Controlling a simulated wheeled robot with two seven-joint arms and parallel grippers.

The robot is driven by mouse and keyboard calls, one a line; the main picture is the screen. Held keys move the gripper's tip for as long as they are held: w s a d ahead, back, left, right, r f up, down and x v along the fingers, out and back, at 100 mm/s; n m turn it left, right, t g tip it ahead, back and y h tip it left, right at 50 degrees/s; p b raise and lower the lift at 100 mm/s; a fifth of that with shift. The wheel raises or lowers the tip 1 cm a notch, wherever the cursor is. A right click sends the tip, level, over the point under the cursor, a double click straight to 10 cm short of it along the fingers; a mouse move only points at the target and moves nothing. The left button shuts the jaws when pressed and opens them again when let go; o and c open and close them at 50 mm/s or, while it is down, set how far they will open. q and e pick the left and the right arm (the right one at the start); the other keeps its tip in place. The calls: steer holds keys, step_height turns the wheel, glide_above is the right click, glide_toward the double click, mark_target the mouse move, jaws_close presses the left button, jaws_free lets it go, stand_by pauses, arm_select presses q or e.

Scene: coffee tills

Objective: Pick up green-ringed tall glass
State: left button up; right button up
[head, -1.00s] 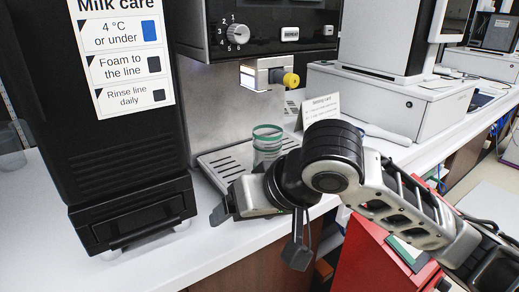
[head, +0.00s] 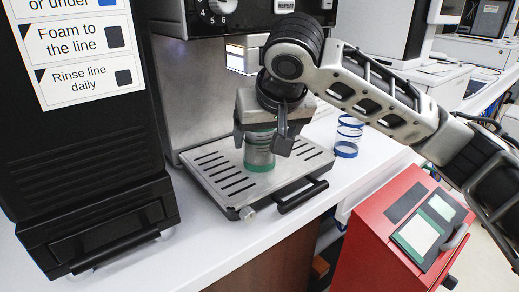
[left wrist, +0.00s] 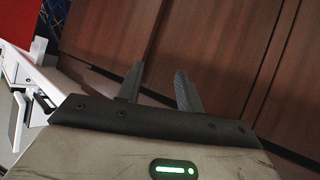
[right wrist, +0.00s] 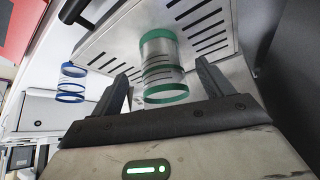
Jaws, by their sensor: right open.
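The green-ringed tall glass (head: 259,157) stands upright on the drip tray (head: 215,178) of the coffee machine. It is clear, with green bands at rim and base. My right gripper (head: 262,140) points down over the glass, partly hiding its top. In the right wrist view the glass (right wrist: 160,50) shows between and beyond the two spread fingers of my right gripper (right wrist: 162,72), with gaps at both sides. My left gripper (left wrist: 160,72) is open and empty, in front of brown wood panels.
A blue-ringed glass (head: 348,136) stands on the white counter right of the tray. The coffee machine (head: 205,85) rises behind the tray, and a black milk unit (head: 85,150) stands left. A red cabinet (head: 375,235) with a card reader is at front right.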

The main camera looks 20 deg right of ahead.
mark_target(261, 143)
steer(key=shift+w, duration=0.6)
steer(key=b+x, duration=0.1)
steer(key=x, duration=0.4)
steer(key=shift+w, duration=0.15)
steer(key=c, duration=1.2)
